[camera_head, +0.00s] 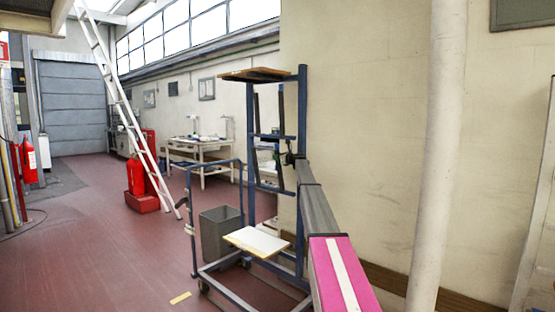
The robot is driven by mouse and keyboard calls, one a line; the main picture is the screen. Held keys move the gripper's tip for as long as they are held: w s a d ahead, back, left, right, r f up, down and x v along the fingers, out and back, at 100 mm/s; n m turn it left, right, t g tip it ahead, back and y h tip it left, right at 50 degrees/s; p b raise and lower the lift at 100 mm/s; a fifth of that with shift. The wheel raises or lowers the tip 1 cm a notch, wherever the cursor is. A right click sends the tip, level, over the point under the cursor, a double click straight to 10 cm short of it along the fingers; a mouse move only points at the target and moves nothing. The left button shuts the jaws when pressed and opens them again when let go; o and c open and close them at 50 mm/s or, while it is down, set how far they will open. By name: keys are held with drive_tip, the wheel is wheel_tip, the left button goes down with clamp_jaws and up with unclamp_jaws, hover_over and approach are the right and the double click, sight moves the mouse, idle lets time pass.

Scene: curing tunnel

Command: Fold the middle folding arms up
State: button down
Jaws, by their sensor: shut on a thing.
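A blue rack (302,110) stands on the floor a little right of the middle. It has a wooden board (256,75) on top and a pale board (256,241) low down. At its middle level, dark narrow bars that look like the folding arms (281,108) stand roughly upright near the crossbar. Their exact angle and hinges are too small to tell. My gripper (290,158) is at the rack's right post, at middle height, shut on what looks like a folding arm. The fingers and the held part are small and mostly hidden by my own arm.
A grey bin (219,233) stands behind the rack's lower frame. A blue-framed trolley part (192,225) stands at left. A white ladder (125,105) leans over red fire extinguishers (136,176). A pale pipe (437,150) and wall close the right. The floor at left is free.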

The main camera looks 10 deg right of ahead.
drive_tip(key=c, duration=0.9)
unclamp_jaws()
drive_tip(key=shift+f, duration=0.1)
drive_tip(key=v, duration=1.1)
